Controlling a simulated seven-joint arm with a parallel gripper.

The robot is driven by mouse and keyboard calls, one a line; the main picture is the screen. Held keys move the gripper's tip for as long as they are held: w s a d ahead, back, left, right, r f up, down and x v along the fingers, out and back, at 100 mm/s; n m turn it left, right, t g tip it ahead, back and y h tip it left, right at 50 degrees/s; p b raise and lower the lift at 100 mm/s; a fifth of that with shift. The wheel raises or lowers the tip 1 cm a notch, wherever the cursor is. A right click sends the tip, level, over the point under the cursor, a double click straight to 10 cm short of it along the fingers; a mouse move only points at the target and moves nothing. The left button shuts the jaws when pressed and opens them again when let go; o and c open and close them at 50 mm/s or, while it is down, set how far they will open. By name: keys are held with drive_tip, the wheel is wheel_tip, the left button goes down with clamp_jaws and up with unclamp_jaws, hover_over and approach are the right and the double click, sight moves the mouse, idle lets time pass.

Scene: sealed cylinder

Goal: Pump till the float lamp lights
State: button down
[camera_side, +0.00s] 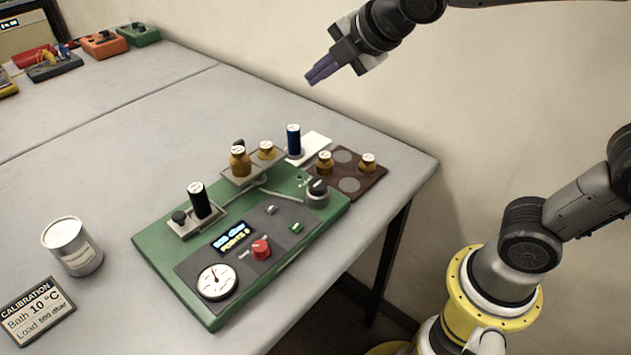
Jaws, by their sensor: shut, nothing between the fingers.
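The green test board (160,247) lies on the table. On its dark panel are a round white dial gauge (217,282), a red knob (261,249), a small lit display (233,238) and a small green piece (297,227). A grey cylinder with a dark top (318,192) stands at the board's right end. A black cylinder (199,201) stands on a grey plate at left, beside a small black knob (179,216). I cannot tell which part is the pump or the float lamp, or whether it is lit. My gripper (315,79) is shut and empty, high above the table's back edge.
A brown tray (349,184) with more bottles and a blue cylinder (293,140) stand at right. A white can (72,246) and calibration card (38,310) are at left. The table's left middle is clear.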

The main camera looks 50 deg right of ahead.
sight(322, 187)
drive_tip(key=s+a+f+n, duration=0.5)
drive_tip(key=f+n, duration=0.1)
drive_tip(key=n, duration=0.3)
drive_tip(key=shift+s+y, duration=0.15)
drive_tip(key=shift+y, duration=0.25)
drive_tip(key=shift+f, duration=0.15)
drive_tip(key=shift+f, duration=4.3)
drive_tip(key=shift+f, duration=0.1)
drive_tip(key=shift+f, duration=0.3)
